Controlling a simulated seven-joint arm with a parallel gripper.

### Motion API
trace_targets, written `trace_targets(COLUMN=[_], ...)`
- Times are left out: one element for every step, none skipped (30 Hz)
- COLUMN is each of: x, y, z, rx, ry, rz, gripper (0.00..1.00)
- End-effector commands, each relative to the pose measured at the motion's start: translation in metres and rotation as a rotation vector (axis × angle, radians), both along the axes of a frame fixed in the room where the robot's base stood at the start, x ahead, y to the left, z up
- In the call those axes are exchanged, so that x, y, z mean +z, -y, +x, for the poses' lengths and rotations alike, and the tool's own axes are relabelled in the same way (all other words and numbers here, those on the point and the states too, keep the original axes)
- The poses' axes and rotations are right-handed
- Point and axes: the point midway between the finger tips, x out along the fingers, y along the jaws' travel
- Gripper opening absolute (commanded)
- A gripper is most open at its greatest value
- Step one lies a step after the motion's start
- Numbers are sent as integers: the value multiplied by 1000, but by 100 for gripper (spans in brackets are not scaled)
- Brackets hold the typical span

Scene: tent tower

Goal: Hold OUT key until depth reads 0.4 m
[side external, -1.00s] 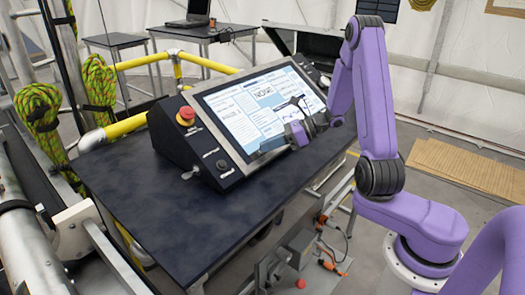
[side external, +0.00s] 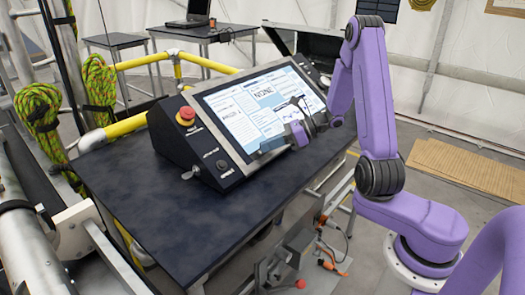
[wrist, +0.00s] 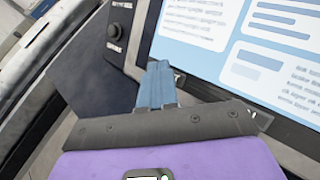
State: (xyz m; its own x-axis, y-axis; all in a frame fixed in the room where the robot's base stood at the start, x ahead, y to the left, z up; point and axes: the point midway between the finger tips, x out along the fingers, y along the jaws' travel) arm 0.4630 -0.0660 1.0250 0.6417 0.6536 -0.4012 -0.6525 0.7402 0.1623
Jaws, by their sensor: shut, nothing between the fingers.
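A tilted touchscreen (side external: 238,122) on a black console shows blue and white panels, with "NONE" in large letters. The smaller text is unreadable, so I cannot pick out the OUT key or a depth reading. The screen also fills the upper right of the wrist view (wrist: 250,42). My gripper (side external: 267,145) is at the screen's lower edge, with its fingers closed together and empty. In the wrist view its blue-grey fingertips (wrist: 157,72) overlap the dark bezel near the screen's lower corner. I cannot tell whether they touch it. My gripper hides part of the screen's lower right.
A red emergency button (side external: 186,115) and a black knob (side external: 222,166) are on the console's left panel. The dark tabletop (side external: 190,215) in front is clear. Yellow rails (side external: 125,127) and coiled green ropes (side external: 40,115) stand left. A grey plate (side external: 290,245) is below the table.

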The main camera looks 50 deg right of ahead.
Motion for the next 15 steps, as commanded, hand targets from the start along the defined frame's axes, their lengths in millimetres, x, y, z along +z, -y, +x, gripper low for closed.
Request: trace_targets(x=[0, 0, 0, 0, 0, 1, 2, 2, 4, 5, 6, 7, 9, 10, 11], y=[0, 0, 0, 0, 0, 0, 0, 0, 0, 0, 0, 0, 0, 0, 0], z=[0, 0, 0, 0, 0, -1, -1, -1, -2, -3, -4, -5, -6, -6, -7], rx=[0, 0, 0, 0, 0, -1, -1, -1, -1, -1, -1, 0, 0, 0, 0], ry=[0, 0, 0, 0, 0, 0, 0, 1, 1, 2, 2, 1, 1, 1, 1], rz=[0, 0, 0, 0, 0, 0, 0, -1, -1, -2, -2, -2, -2, -2, -2], gripper=[0, 0, 0, 0, 0, 0, 0, 0, 0, 0, 0, 0, 0, 0, 0])
